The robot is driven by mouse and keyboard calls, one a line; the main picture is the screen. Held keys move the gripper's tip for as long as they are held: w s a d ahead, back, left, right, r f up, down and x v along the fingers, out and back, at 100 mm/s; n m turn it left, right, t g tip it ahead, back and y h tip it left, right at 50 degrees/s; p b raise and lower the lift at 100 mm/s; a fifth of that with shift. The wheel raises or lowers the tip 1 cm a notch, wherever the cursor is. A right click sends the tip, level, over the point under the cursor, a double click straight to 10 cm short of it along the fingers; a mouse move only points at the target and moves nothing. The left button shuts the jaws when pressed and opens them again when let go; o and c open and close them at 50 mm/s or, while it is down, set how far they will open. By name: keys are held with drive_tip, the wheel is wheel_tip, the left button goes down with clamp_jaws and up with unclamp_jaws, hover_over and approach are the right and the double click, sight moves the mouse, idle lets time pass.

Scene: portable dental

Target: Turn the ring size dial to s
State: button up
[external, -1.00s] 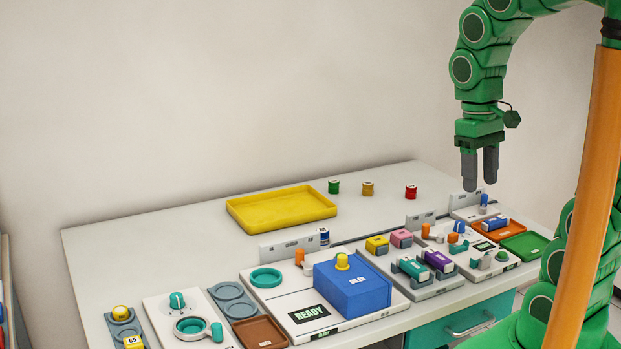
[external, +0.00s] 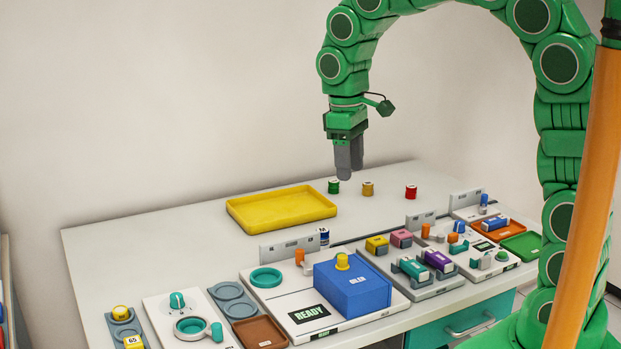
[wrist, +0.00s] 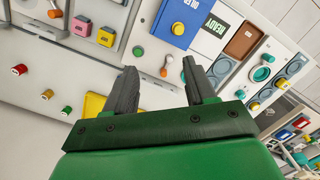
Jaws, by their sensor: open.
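A white panel (external: 158,305) at the front left of the counter carries a small teal knob (external: 177,300) with a white pointer mark, which looks like the ring size dial. Below it is a teal ring with a handle (external: 190,327). No size letters are readable. In the wrist view a teal knob (wrist: 268,58) and ring (wrist: 261,74) show at the right. My gripper (external: 345,177) hangs above the back of the counter, near the green spool, well away from the dial. In the wrist view its fingers (wrist: 160,70) are apart with nothing between them.
A yellow tray (external: 280,209) and green (external: 334,187), gold (external: 368,188) and red (external: 411,192) spools sit at the back. A blue box (external: 352,286) with a yellow knob stands in the front middle. Upright grey plates line the panels. The back left counter is clear.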

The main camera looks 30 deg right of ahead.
drive_tip(key=w+a+f+n, duration=0.25)
drive_tip(key=w+a, duration=0.25)
drive_tip(key=a, duration=0.4)
drive_tip(key=n, duration=0.5)
hover_over(176, 295)
drive_tip(key=shift+t+y, duration=0.3)
drive_tip(key=shift+t, duration=0.1)
drive_tip(key=f, duration=1.3)
drive_tip(key=shift+d, duration=0.2)
drive_tip(key=shift+a+f, duration=0.25)
drive_tip(key=shift+a, duration=0.05)
drive_tip(key=shift+f, duration=3.8)
clamp_jaws()
